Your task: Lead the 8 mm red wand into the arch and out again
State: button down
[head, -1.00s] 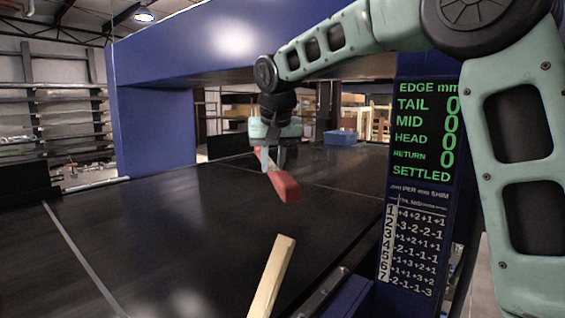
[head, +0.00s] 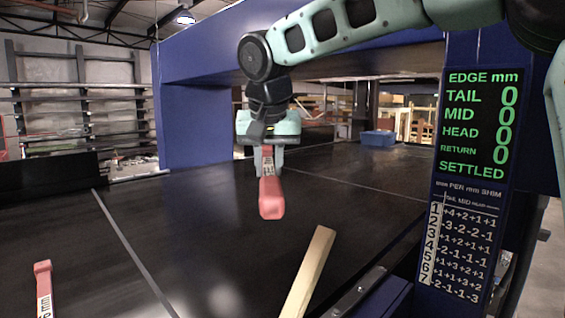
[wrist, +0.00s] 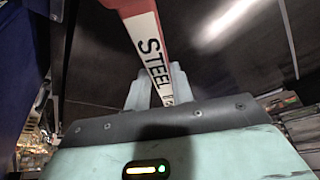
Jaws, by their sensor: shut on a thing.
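My gripper (head: 268,160) is shut on a red wand (head: 271,198) with a white label. The wand is held above the dark belt, its red end pointing toward the head camera. In the wrist view the wand (wrist: 150,45) runs up from between my fingers (wrist: 160,88), and its label reads "STEEL"; its thickness mark cannot be read. The blue arch (head: 195,130) spans the belt. My gripper shows against its opening; I cannot tell whether the wand is under it. Another red wand (head: 43,285) lies at lower left, its label ending in "mm".
A pale wooden bar (head: 308,272) lies at the front. The display (head: 480,125) on the right post shows 0 for tail, mid, head and return, and "SETTLED". A blue bin (head: 377,138) stands far back. The black belt (head: 150,215) is mostly clear.

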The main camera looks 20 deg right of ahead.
jog(key=s+a, duration=0.3)
jog(key=a, duration=0.5)
jog(key=s+a+p, duration=0.1)
jog(key=s+a, duration=0.3)
jog(key=a, duration=0.5)
dwell(0.3)
